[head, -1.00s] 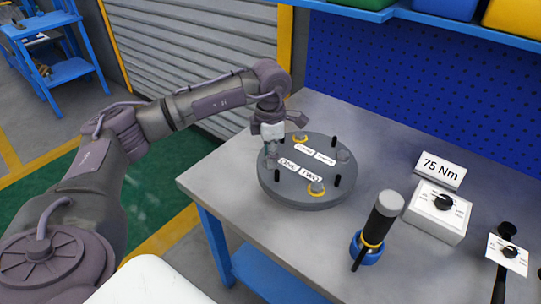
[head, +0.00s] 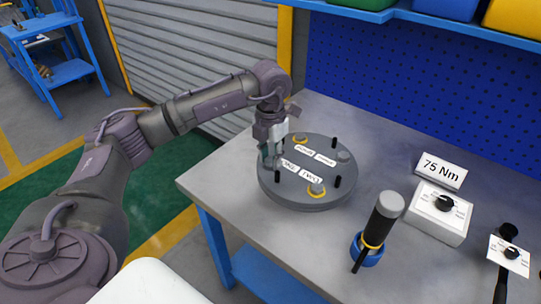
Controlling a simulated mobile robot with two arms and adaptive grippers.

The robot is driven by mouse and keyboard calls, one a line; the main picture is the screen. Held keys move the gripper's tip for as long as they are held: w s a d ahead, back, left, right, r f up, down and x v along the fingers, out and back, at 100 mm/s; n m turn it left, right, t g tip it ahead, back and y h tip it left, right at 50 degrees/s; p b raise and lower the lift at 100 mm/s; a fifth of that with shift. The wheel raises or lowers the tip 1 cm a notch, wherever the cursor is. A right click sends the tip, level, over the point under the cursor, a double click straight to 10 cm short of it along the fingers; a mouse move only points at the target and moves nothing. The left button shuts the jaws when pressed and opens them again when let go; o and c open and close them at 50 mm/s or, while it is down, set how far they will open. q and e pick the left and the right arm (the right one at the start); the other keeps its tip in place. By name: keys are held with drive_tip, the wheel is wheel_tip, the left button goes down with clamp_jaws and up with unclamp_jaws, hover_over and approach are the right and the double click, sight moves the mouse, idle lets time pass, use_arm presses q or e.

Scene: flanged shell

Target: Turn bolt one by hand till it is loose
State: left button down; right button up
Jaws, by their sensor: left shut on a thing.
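The round grey flange (head: 306,205) lies on the workbench, with bolts around its rim and white labels on top. The label ONE (head: 289,168) is partly covered by my left gripper; the label TWO (head: 310,176) sits beside it. My left gripper (head: 271,161) points down at the flange's left edge, by label ONE, and is shut on bolt one. The bolt itself is mostly hidden by the fingers. My right gripper is not in view.
A black and grey tool (head: 384,217) stands in a blue ring holder right of the flange. Further right are a dial box (head: 437,218), a 75 Nm sign (head: 442,171) and another dial tool (head: 508,253). Dark upright pins (head: 338,181) stick up from the flange.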

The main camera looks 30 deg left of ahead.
sight(271, 160)
use_arm(q)
drive_tip(key=shift+s+f, duration=0.15)
drive_tip(key=shift+f, duration=0.15)
drive_tip(key=c, duration=0.8)
unclamp_jaws()
drive_tip(key=shift+c, duration=0.2)
drive_tip(key=shift+r, duration=0.25)
wheel_tip(271, 160, up, 12)
drive_tip(key=shift+w, duration=0.2)
drive_tip(key=shift+f, duration=0.1)
